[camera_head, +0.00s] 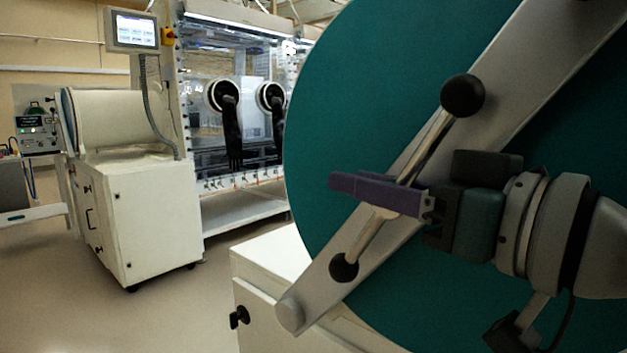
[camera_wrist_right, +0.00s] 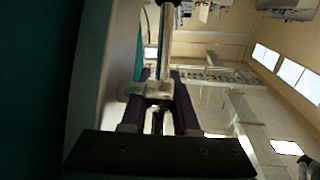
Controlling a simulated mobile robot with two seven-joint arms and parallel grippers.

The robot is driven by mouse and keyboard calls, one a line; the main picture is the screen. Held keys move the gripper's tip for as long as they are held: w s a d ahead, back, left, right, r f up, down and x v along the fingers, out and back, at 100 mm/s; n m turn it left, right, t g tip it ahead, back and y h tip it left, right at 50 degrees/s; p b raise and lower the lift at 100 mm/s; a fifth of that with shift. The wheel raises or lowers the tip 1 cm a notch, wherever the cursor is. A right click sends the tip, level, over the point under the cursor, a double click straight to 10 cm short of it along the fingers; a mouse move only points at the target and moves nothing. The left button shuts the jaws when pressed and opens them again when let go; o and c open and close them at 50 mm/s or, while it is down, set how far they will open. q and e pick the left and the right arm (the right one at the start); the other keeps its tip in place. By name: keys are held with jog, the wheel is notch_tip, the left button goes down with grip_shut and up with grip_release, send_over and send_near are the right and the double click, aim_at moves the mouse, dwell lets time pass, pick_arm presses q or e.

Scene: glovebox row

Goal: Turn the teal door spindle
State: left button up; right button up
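The teal door (camera_head: 330,130) is a large round disc filling the right of the head view. A pale grey crossbar (camera_head: 535,75) runs diagonally over it. The spindle handle (camera_head: 428,145) is a slim metal bar with black ball ends, slanting from upper right to lower left. My right gripper (camera_head: 375,192) reaches in from the right, its purple fingers at the handle's middle. In the right wrist view the handle (camera_wrist_right: 166,40) and its hub lie between the fingers (camera_wrist_right: 158,95). Whether both fingers press on it is unclear. My left gripper is out of view.
A white cabinet (camera_head: 135,220) and a glovebox (camera_head: 235,110) with black gloves stand at the back left. A screen (camera_head: 136,31) is mounted on a post. A white cabinet (camera_head: 265,270) sits below the door. The floor (camera_head: 60,290) at left is clear.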

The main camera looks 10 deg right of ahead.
grip_shut()
dwell(1.5)
